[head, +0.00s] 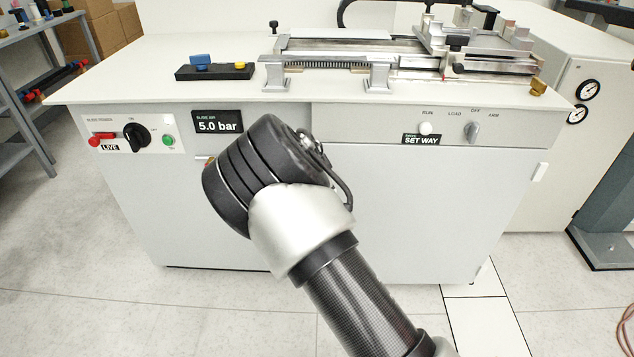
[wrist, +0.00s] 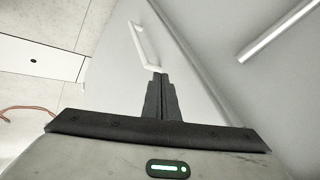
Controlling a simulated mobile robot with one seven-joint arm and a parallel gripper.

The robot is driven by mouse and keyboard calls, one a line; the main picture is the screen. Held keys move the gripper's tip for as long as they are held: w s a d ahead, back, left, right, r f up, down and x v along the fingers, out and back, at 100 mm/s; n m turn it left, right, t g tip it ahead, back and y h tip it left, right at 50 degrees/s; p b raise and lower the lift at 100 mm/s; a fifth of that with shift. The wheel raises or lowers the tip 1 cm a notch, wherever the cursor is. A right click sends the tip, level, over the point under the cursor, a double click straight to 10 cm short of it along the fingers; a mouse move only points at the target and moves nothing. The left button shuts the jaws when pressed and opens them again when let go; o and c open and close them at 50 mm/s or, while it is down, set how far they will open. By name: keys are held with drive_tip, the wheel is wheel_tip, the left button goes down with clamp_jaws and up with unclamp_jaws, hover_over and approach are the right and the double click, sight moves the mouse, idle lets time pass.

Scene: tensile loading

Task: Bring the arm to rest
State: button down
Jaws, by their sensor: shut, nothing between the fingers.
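My gripper (wrist: 160,77) shows in the wrist view with its two dark fingers together and nothing between them. It is in front of a pale panel with a white handle (wrist: 140,42) beyond the fingertips. I cannot tell the gap between the fingertips and the panel. In the head view my arm is folded in front of the white machine cabinet (head: 400,220), with a dark joint uppermost and a carbon-patterned link running down to the lower right. The gripper itself does not show in the head view.
The tensile rig (head: 400,55) stands on the cabinet top, with a black button box (head: 215,72) to its left. The cabinet front carries a red handle (head: 102,138), knobs and labels. An orange cable (head: 625,325) lies at lower right.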

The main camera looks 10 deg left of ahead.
drive_tip(key=a+p+v, duration=0.2)
drive_tip(key=v, duration=0.7)
drive_tip(key=s+d+r+n+g+y, duration=0.1)
drive_tip(key=s+d+r, duration=0.4)
drive_tip(key=d+r, duration=0.45)
drive_tip(key=s+d+r+n+g+y, duration=0.2)
drive_tip(key=s+d+r, duration=0.35)
drive_tip(key=d, duration=0.65)
drive_tip(key=s+d+r+n+t+h, duration=0.1)
drive_tip(key=s+d+r+n, duration=0.1)
drive_tip(key=s+d, duration=0.35)
drive_tip(key=s+d+r+n, duration=0.3)
drive_tip(key=s, duration=0.6)
drive_tip(key=s+d+r+n+t+h, duration=0.15)
drive_tip(key=s+d, duration=0.25)
drive_tip(key=s, duration=0.4)
wheel_tip(320, 180, up, 24)
drive_tip(key=p, duration=2.2)
drive_tip(key=shift+w+f+n+g+p, duration=0.2)
drive_tip(key=shift+w+n+g+p, duration=0.15)
drive_tip(key=shift+g+p, duration=0.1)
drive_tip(key=shift+d+y, duration=0.1)
drive_tip(key=shift+y, duration=0.15)
